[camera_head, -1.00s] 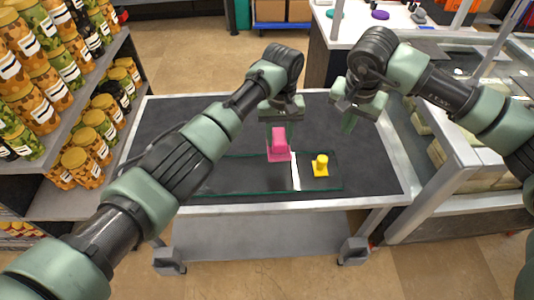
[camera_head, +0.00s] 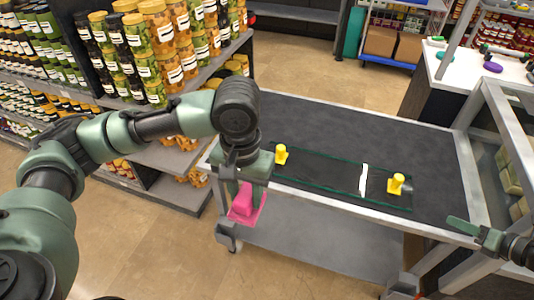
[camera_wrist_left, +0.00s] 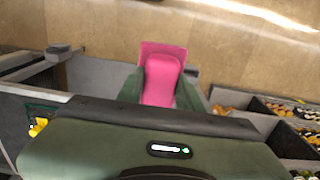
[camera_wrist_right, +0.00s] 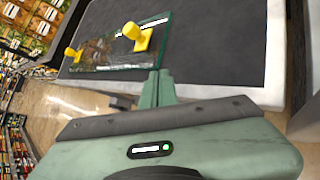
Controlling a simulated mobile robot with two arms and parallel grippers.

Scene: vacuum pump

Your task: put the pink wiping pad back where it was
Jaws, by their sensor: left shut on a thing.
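The pink wiping pad (camera_head: 246,205) has a flat base and a raised handle. My left gripper (camera_head: 243,186) is shut on its handle and holds it in the air by the cart's front left corner. In the left wrist view the pad (camera_wrist_left: 160,78) sits between the fingers. My right gripper (camera_head: 470,229) is empty at the cart's right front edge. In the right wrist view its fingers (camera_wrist_right: 157,82) are together.
The cart's dark top (camera_head: 350,125) carries a glass panel (camera_head: 325,173) with a white strip (camera_head: 363,180), a left yellow suction piece (camera_head: 281,155) and a right one (camera_head: 397,185). Jar shelves (camera_head: 170,50) stand at left. A white counter (camera_head: 470,70) stands at back right.

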